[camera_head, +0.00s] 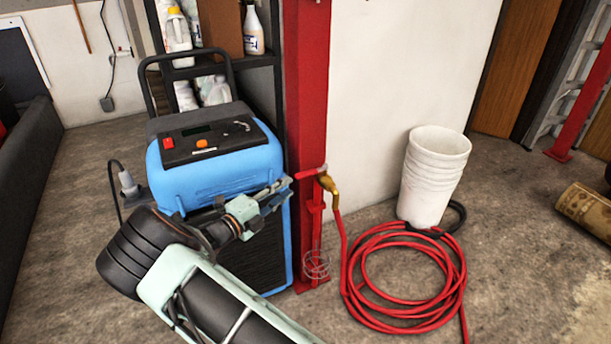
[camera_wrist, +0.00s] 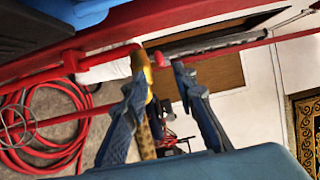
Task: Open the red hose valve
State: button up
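The red hose valve is a brass fitting (camera_head: 329,186) with a red lever handle (camera_head: 309,173) on the red post (camera_head: 308,90). The lever points left, roughly level, toward my gripper (camera_head: 287,188). In the wrist view my gripper (camera_wrist: 159,62) is open, its two blue-grey fingers apart. The brass body (camera_wrist: 147,72) shows beside and partly behind the left finger. A small red end shows between the fingertips; I cannot tell whether a finger touches it. The red hose (camera_head: 405,290) runs down from the valve and lies coiled on the floor.
A blue machine (camera_head: 215,175) with a black handle stands close behind and left of my gripper. Stacked white buckets (camera_head: 433,175) stand right of the post by the hose coil. A shelf (camera_head: 255,60) holds bottles. A rolled rug (camera_head: 585,208) lies far right.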

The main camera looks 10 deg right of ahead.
aim_at(299, 178)
jog(key=b+x, duration=0.2)
jog(key=x, duration=0.7)
jog(key=shift+w+d, duration=0.2)
jog(key=shift+d, duration=0.1)
grip_shut()
